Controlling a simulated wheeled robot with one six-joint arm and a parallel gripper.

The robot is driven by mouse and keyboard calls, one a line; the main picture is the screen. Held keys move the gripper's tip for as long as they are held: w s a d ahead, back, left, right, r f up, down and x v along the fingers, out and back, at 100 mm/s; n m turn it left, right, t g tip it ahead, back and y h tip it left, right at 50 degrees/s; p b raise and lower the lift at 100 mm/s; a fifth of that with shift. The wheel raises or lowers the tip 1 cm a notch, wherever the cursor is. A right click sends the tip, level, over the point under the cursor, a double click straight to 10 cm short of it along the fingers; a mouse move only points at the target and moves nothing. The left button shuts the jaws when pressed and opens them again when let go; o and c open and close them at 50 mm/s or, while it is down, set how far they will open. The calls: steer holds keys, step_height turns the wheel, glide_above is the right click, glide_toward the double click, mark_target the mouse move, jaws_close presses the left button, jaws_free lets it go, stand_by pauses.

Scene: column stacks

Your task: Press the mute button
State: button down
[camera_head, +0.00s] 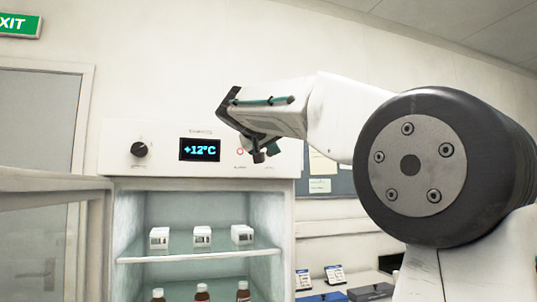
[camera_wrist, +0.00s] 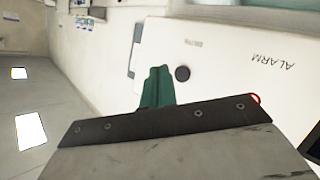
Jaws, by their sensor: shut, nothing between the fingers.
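The mute button shows in the wrist view as a small dark round knob (camera_wrist: 182,73) on the white control panel (camera_wrist: 215,70), with a small blurred label beside it. My gripper's green fingers (camera_wrist: 155,84) are shut and empty, and their tips appear just left of the button there. I cannot tell whether they touch the panel. In the head view my gripper (camera_head: 259,152) is in front of the right part of the fridge's panel (camera_head: 215,165), and I cannot make out the button behind it.
A red-ringed alarm light (camera_head: 240,152) is left of my gripper. The panel also has a display (camera_head: 200,149) reading +12°C and a black knob (camera_head: 139,149). Below, the fridge door (camera_head: 50,181) stands open, with small white boxes (camera_head: 202,236) and brown bottles (camera_head: 202,293) inside.

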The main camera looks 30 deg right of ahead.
steer(key=shift+w+d, duration=0.25)
steer(key=shift+w, duration=0.8)
stand_by(1.3)
steer(key=shift+w+d, duration=0.1)
steer(key=shift+w, duration=0.2)
steer(key=shift+w+d, duration=0.1)
steer(key=shift+w, duration=0.3)
stand_by(0.5)
steer(key=shift+s, duration=0.1)
steer(key=shift+s+a, duration=0.2)
steer(key=shift+s, duration=0.5)
steer(key=shift+s+a, duration=0.25)
steer(key=shift+s, duration=0.55)
steer(key=shift+s+a, duration=0.2)
steer(key=shift+s, duration=0.6)
steer(key=shift+s+a, duration=0.25)
steer(key=shift+s, duration=0.55)
